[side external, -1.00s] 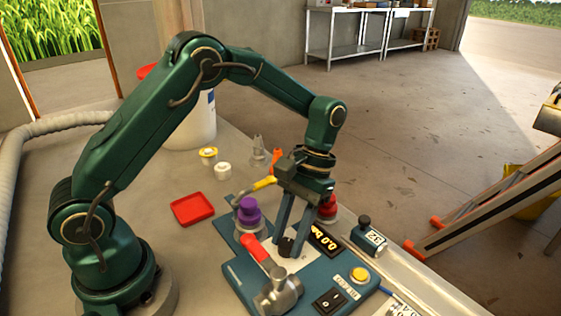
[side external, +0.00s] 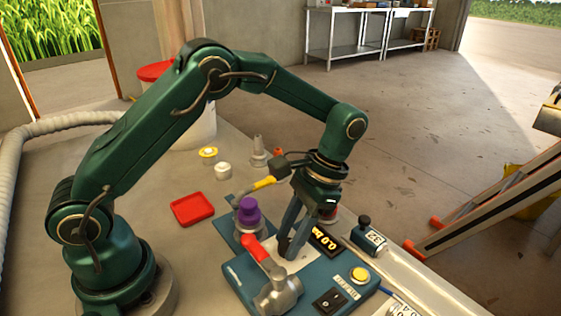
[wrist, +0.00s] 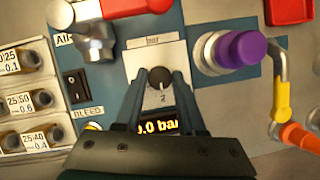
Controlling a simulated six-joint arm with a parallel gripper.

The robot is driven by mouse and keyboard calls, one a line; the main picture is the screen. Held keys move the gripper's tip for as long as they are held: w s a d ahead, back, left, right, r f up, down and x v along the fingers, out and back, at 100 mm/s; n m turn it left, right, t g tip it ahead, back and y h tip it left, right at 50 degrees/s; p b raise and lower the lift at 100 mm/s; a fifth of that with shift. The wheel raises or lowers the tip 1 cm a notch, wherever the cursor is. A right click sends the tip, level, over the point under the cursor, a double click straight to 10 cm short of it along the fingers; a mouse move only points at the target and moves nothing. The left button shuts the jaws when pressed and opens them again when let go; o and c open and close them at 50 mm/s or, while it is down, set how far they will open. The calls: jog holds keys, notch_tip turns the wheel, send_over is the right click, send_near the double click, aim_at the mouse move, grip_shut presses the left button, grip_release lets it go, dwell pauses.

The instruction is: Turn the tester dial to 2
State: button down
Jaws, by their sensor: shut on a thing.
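The tester is a blue panel (side external: 240,284) on the bench. Its black dial (wrist: 158,74) sits on a white plate (wrist: 150,55) marked "bar". A "2" shows on the plate just below the dial in the wrist view; other marks are hidden or too small to read. My gripper (wrist: 158,80) is shut on the dial, one finger on each side. In the side view my gripper (side external: 289,246) reaches down to the dial at a tilt. The dial's pointer direction is unclear. The display (wrist: 158,127) reads 0.0 bar, partly covered by my gripper.
A red-handled valve (side external: 257,250) and a purple knob (side external: 249,211) stand close beside the dial. A black rocker switch (side external: 329,302) and yellow button (side external: 359,274) are at the panel's front. A red tray (side external: 193,209) lies to the left.

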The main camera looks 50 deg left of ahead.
jog(key=c, duration=0.5)
grip_release()
jog(key=shift+v, duration=2.65)
